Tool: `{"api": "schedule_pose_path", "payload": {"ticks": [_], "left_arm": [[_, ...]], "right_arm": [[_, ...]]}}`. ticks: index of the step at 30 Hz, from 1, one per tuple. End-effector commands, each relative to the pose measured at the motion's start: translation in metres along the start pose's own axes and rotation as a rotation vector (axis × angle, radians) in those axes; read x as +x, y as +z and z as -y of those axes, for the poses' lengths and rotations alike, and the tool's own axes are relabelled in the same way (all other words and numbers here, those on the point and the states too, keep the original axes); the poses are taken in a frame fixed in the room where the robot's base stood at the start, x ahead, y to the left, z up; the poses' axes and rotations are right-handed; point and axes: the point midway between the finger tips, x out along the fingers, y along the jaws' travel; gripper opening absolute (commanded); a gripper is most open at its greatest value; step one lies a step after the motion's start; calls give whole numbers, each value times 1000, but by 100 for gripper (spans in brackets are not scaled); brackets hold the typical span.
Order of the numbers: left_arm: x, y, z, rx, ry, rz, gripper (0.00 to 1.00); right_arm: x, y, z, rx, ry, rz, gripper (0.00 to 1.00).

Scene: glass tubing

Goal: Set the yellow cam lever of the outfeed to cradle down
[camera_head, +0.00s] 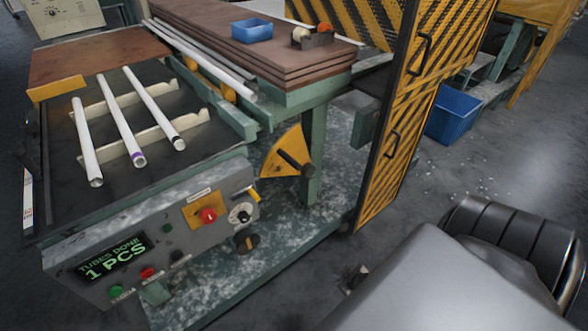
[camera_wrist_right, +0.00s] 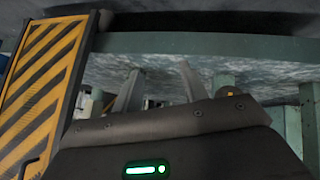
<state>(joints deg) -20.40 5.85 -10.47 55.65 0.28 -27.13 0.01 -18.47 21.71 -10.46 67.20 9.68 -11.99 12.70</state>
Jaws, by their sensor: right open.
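A yellow fan-shaped plate (camera_head: 280,150) with a dark bar-like handle (camera_head: 297,163) sits on the side of the green outfeed frame, right of the control panel; I take it for the cam lever. The bar slants down to the right. No marking for the cradle position is readable. The lever is not recognisable in the right wrist view. My right gripper (camera_wrist_right: 161,88) is open and empty, its two fingers apart and pointing toward green frame beams. In the head view my right arm fills the lower right, apart from the lever. My left gripper is not in view.
Glass tubes (camera_head: 120,118) lie on cream rails at the left. The control panel (camera_head: 165,235) reads "TUBES DONE 1 PCS" and carries a red knob (camera_head: 208,215). A black-and-yellow striped guard (camera_head: 405,125) stands right of the lever; it also shows in the wrist view (camera_wrist_right: 42,85).

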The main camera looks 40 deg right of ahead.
Motion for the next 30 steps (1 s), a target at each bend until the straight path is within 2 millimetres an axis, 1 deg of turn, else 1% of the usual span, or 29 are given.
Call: {"api": "schedule_pose_path", "payload": {"ticks": [1, 2, 3, 5, 6, 8, 9, 12, 15, 19, 22, 26, 30], "left_arm": [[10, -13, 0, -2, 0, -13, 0], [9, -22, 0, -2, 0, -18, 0], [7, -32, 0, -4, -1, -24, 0], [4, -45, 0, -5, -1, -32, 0], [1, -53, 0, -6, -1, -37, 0], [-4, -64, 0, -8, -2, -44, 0], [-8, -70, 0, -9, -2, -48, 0], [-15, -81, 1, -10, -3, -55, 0], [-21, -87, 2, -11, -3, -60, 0], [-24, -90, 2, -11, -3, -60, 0], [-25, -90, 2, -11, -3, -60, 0], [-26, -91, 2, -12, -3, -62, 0], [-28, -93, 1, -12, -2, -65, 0]], "right_arm": [[7, -50, -28, 14, 31, -128, 43], [3, -81, -42, 29, 44, -201, 43], [-6, -122, -58, 49, 55, -296, 43], [-26, -177, -76, 75, 56, -431, 43], [-42, -210, -83, 92, 49, -513, 43], [-68, -251, -90, 115, 30, -622, 43], [-84, -274, -92, 127, 13, -683, 43], [-121, -314, -92, 152, -28, -800, 43], [-145, -337, -90, 168, -60, -867, 43], [-158, -347, -90, 178, -77, -898, 43], [-158, -349, -90, 179, -77, -900, 43], [-152, -356, -90, 178, -75, -901, 43], [-138, -374, -91, 178, -73, -901, 43]]}}
